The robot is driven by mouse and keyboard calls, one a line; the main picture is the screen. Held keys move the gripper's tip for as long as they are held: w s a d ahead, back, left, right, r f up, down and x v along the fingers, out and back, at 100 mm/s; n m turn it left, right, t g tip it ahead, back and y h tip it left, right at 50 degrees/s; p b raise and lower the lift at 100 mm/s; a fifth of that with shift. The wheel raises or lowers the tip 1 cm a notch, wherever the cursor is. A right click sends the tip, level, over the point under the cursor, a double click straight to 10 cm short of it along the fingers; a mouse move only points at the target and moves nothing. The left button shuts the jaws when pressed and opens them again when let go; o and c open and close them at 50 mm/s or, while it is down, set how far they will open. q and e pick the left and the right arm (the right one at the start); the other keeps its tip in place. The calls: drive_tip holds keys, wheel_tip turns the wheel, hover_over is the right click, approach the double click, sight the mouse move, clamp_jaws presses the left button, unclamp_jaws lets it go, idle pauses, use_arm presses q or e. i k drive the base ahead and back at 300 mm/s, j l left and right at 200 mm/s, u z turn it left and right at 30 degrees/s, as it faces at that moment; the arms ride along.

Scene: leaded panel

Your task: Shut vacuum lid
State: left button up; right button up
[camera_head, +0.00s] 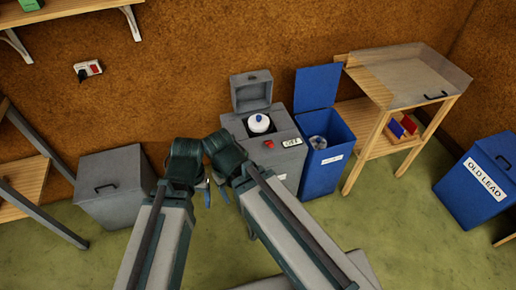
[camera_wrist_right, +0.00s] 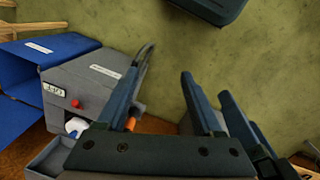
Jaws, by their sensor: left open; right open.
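The vacuum is a grey box (camera_head: 285,137) against the brown wall, with a red button and a small white label on its sloped front. Its grey lid (camera_head: 252,92) stands open, raised at the back. A white canister with a blue cap (camera_head: 258,123) sits in the opening. In the right wrist view the vacuum (camera_wrist_right: 97,82) is at the left, its lid (camera_wrist_right: 45,160) at the lower left. My left gripper (camera_head: 206,190) is left of the vacuum, open and empty. My right gripper (camera_wrist_right: 163,97) is open beside the vacuum; its fingers are partly hidden in the head view.
A blue bin with its lid up (camera_head: 323,160) stands right of the vacuum. A grey lidded box (camera_head: 113,190) stands to the left. A wooden bench with a clear cover (camera_head: 400,80) and a blue OLD LEAD bin (camera_head: 478,185) are at the right. Green floor is open between them.

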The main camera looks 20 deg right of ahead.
sight(250, 91)
drive_tip(key=i+l, duration=0.35)
drive_tip(key=i, duration=0.25)
drive_tip(key=i+l, duration=0.4)
drive_tip(key=i, duration=0.2)
drive_tip(key=j+u, duration=0.05)
